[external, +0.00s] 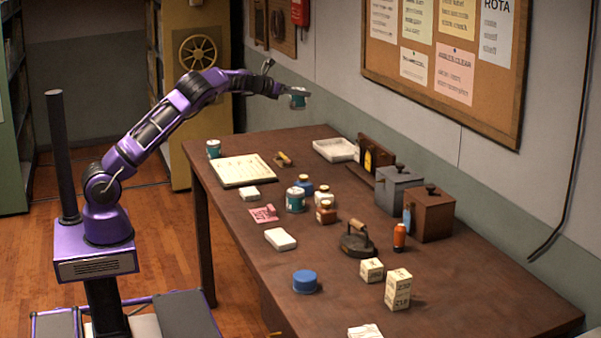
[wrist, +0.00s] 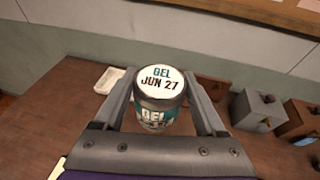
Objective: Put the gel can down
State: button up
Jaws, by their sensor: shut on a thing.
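The gel can (wrist: 155,118) has a teal and grey label and a white lid reading "GEL JUN 27". My gripper (wrist: 160,97) is shut on it, one finger on each side. In the external view the can (external: 298,101) hangs from my gripper (external: 297,92), well above the far part of the brown table (external: 449,278). The can looks about upright and touches nothing but the fingers.
A white tray (external: 335,149) lies at the back of the table. The front right of the table is clear.

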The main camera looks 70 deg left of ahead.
notch_tip(320, 180, up, 10)
jog(key=shift+f, duration=0.15)
jog(key=w+d+n+g+y+p, duration=0.1)
jog(key=w+d+n+y, duration=0.1)
jog(key=w+d, duration=0.35)
jog(key=w+d+n+g+y, duration=0.1)
jog(key=w+d+n+y, duration=0.15)
jog(key=d, duration=0.65)
jog(key=shift+m, duration=0.25)
jog(key=shift+w+a+f+b, duration=0.1)
jog(key=shift+a+f+b, duration=0.05)
jog(key=shift+f, duration=8.9)
jog(key=shift+a+f+b, duration=0.1)
jog(key=shift+f+b, duration=0.05)
jog(key=shift+f, duration=8.9)
jog(key=shift+f, duration=0.1)
jog(key=o, duration=1.5)
jog(key=shift+c, duration=0.2)
